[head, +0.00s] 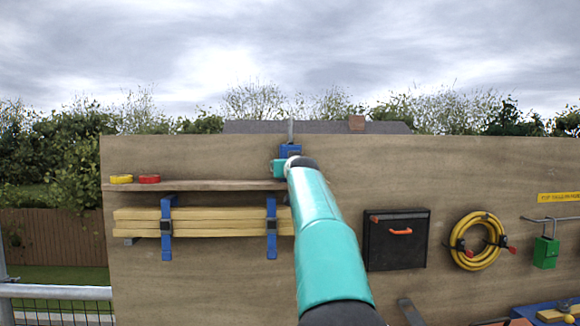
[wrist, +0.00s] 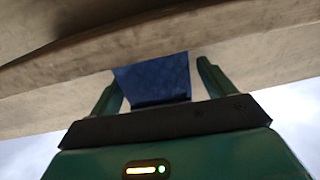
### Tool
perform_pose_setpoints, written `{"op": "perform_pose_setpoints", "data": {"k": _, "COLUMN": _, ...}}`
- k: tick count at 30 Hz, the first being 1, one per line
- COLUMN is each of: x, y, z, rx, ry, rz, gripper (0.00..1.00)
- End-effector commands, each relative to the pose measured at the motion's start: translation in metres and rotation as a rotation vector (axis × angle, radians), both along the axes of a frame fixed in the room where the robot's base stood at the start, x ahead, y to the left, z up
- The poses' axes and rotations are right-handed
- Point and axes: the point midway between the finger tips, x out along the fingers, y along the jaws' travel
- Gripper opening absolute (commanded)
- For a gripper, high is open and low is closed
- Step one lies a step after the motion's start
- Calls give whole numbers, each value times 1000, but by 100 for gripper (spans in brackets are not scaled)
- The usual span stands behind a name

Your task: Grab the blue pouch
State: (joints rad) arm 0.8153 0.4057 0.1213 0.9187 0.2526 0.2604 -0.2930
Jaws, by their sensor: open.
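The blue pouch (wrist: 153,80) shows in the wrist view as a dark blue flat shape between the two green fingers of my gripper (wrist: 160,70). The fingers are open, one on each side of it; whether either touches it I cannot tell. In the head view a small blue piece (head: 290,150), seemingly the same pouch, shows at the right end of the wooden shelf, just above my arm's end. My arm hides most of the gripper and what lies behind it there.
The wooden shelf (head: 200,185) holds a yellow roll (head: 121,179) and a red roll (head: 149,179). Yellow planks (head: 200,222) hang below in blue straps. A black box (head: 396,240), a coiled yellow hose (head: 478,241) and a green padlock (head: 546,252) are on the panel at right.

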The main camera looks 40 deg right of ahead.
Motion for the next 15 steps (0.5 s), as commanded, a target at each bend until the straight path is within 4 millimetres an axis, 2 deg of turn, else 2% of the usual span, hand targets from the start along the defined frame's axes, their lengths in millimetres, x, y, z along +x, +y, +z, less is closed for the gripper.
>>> {"op": "perform_pose_setpoints", "data": {"k": 3, "x": -1, "y": 0, "z": 0, "rx": 0, "ry": 0, "rz": -1, "gripper": 82}}
{"op": "perform_pose_setpoints", "data": {"k": 12, "x": -1, "y": 0, "z": 0, "rx": 0, "ry": 0, "rz": -1, "gripper": 23}}
{"op": "perform_pose_setpoints", "data": {"k": 15, "x": -1, "y": 0, "z": 2, "rx": -2, "ry": -2, "rz": -1, "gripper": 21}}
